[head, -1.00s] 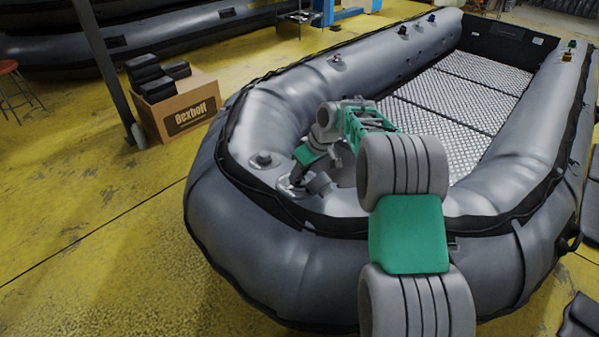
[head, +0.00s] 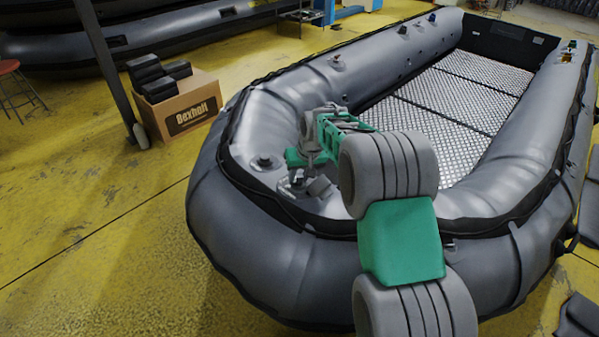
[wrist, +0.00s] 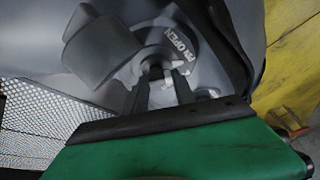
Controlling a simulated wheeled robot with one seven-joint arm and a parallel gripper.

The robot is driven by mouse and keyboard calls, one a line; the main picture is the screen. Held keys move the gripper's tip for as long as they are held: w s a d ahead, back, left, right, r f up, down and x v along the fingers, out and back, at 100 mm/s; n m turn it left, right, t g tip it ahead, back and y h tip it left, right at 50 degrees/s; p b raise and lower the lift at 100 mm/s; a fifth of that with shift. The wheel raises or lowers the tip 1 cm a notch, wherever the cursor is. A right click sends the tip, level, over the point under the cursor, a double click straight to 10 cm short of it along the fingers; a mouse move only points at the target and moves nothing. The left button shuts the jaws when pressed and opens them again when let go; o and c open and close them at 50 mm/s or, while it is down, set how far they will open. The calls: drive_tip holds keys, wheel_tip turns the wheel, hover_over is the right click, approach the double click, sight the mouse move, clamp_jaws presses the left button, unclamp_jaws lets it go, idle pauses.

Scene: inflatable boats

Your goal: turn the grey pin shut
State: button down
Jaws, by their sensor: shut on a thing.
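The grey pin (wrist: 155,70) is small and sits in the middle of a round grey valve (wrist: 172,42) marked "OPEN". My gripper (wrist: 162,82) is shut on the pin, with one dark finger on each side of it. The fingers hide much of the pin, so its exact turn is hard to tell. In the head view the valve (head: 298,183) lies on the inner side of the grey boat's bow tube (head: 270,125), below my wrist.
A loose grey cap (wrist: 98,48) lies beside the valve, close to my fingers. A dark knob (head: 263,161) stands on the tube to the left. A cardboard box (head: 190,110) and yellow floor (head: 90,220) lie left of the boat.

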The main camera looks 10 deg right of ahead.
drive_tip(key=m, duration=0.1)
drive_tip(key=m+h+p, duration=0.1)
drive_tip(key=m, duration=0.1)
drive_tip(key=m+h+p, duration=0.1)
drive_tip(key=m, duration=0.1)
drive_tip(key=shift+w+a+r, duration=0.1)
drive_tip(key=shift+w+a, duration=0.05)
drive_tip(key=shift+a, duration=0.1)
drive_tip(key=m+g+h+p, duration=0.1)
drive_tip(key=m, duration=0.2)
drive_tip(key=shift+w+m, duration=0.1)
drive_tip(key=shift+m, duration=0.3)
drive_tip(key=shift+w+m+g+h, duration=0.1)
drive_tip(key=shift+m+g+h, duration=0.4)
drive_tip(key=shift+m, duration=1)
drive_tip(key=shift+d, duration=0.1)
drive_tip(key=c, duration=1)
unclamp_jaws()
drive_tip(key=p+v, duration=0.1)
drive_tip(key=v, duration=0.6)
drive_tip(key=shift+r, duration=0.3)
